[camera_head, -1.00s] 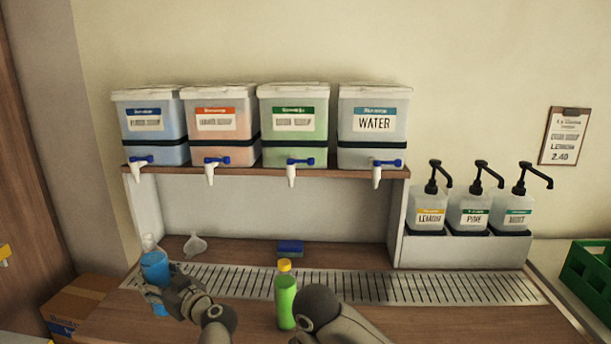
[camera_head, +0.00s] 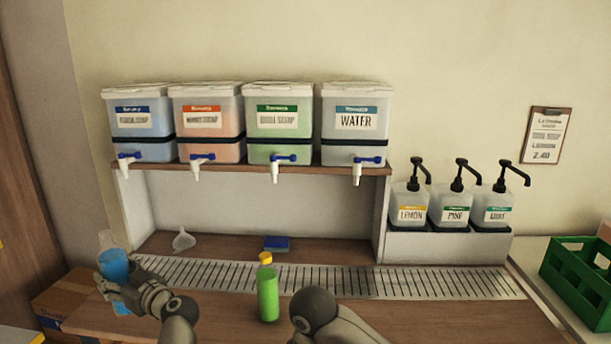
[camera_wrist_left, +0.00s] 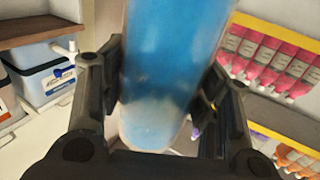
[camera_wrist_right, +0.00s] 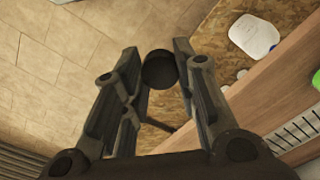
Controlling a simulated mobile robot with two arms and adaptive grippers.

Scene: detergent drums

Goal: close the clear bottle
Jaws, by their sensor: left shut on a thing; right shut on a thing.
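The clear bottle (camera_head: 114,266) holds blue liquid and stands out at the left end of the counter in the head view. My left gripper (camera_head: 113,287) is shut around it. It fills the middle of the left wrist view (camera_wrist_left: 172,70), between the two fingers. I make out no cap on its pale top in the head view. My right gripper (camera_wrist_right: 160,70) is shut on a small round black cap (camera_wrist_right: 160,70), seen between its fingertips in the right wrist view. In the head view the right gripper's fingers are out of sight.
A green bottle (camera_head: 267,294) with a yellow cap stands on the counter (camera_head: 226,318). A funnel (camera_head: 183,241) and a blue sponge (camera_head: 277,244) lie behind the drain grate (camera_head: 330,281). Drums with taps line the shelf above. Pump bottles (camera_head: 455,206) and a green crate (camera_head: 581,268) are at right.

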